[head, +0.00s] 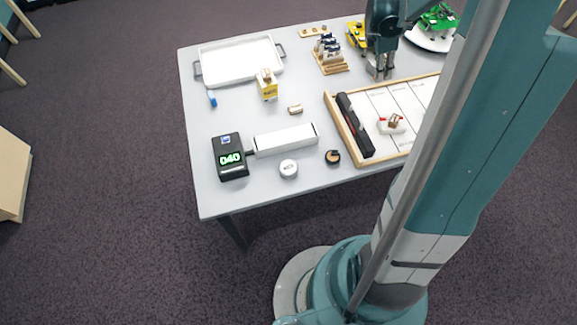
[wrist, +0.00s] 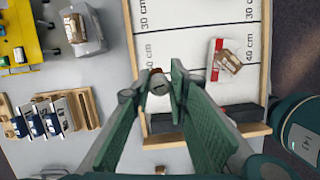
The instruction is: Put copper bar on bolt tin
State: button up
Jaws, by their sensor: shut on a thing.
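My gripper (head: 379,74) is over the far right part of the table in the head view. In the wrist view its fingertips (wrist: 160,82) are closed around a small copper-brown piece, the copper bar (wrist: 156,72), which is mostly hidden by the fingers. A round white tin (head: 288,168) stands near the table's front edge in the head view, and a small dark round tin with a tan top (head: 333,157) is to its right. I cannot tell for sure which is the bolt tin. Both are well apart from my gripper.
A wooden-framed measuring board (head: 328,108) holds a long black block (head: 355,125) and a red-and-white piece (head: 392,122). A white tray (head: 240,78), a yellow box (head: 267,84), a digital meter (head: 230,157) and a wooden rack (head: 330,62) stand about.

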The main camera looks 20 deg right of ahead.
jog(key=s+a, duration=0.3)
jog(key=a, duration=0.8)
jog(key=s+a+r+n, duration=0.1)
jog(key=s+a, duration=0.3)
jog(key=a, duration=0.6)
jog(key=s+a, duration=0.4)
jog(key=a, duration=0.7)
jog(key=shift+s+a+r, duration=0.2)
jog(key=shift+a+r, duration=0.05)
jog(key=shift+a, duration=0.1)
jog(key=shift+n, duration=0.5)
jog(key=s+a, duration=0.3)
jog(key=s, duration=0.1)
jog(key=s+a, duration=0.4)
jog(key=shift+s+a+f+b, duration=0.2)
jog(key=shift+b, duration=0.15)
jog(key=shift+s+a, duration=0.35)
jog(key=shift+s, duration=0.2)
jog(key=shift+f, duration=0.1)
jog(key=shift+f+b, duration=0.95)
jog(key=shift+f, duration=1.9)
